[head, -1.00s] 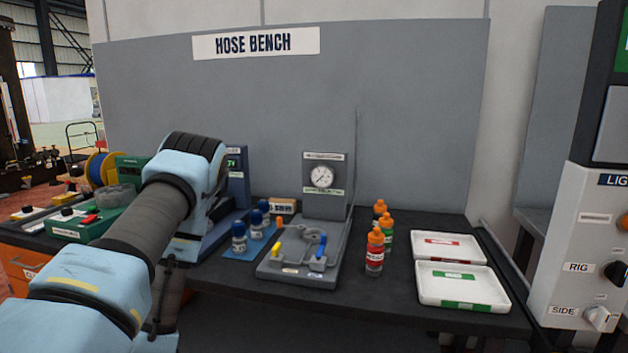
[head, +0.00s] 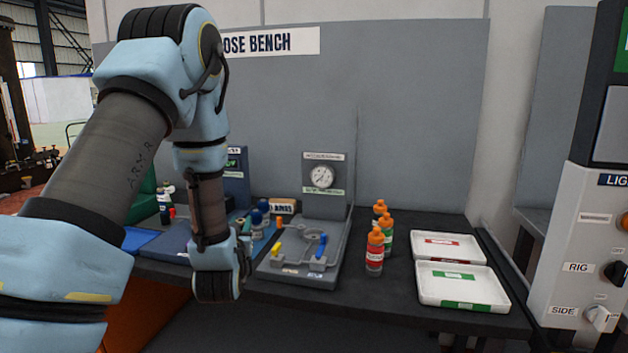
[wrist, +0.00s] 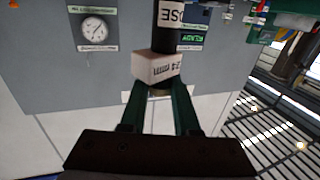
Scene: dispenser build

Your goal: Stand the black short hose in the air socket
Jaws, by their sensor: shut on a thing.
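In the wrist view my gripper (wrist: 160,95) has its dark green fingers shut on a white block (wrist: 157,68) with printed text. A black short hose (wrist: 162,42) with a white label stands out of this block, away from the fingers; its far end is cut off by the frame. In the head view my arm hangs down in front of the bench's left part, and the held hose cannot be made out. A grey fixture (head: 285,270) with a yellow and a blue handle stands right of my wrist. I cannot tell which part is the air socket.
A gauge panel (head: 324,200) rises behind the fixture. Several orange-capped bottles (head: 375,252) stand right of it, then two white trays (head: 462,290). The bench between bottles and fixture is narrow.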

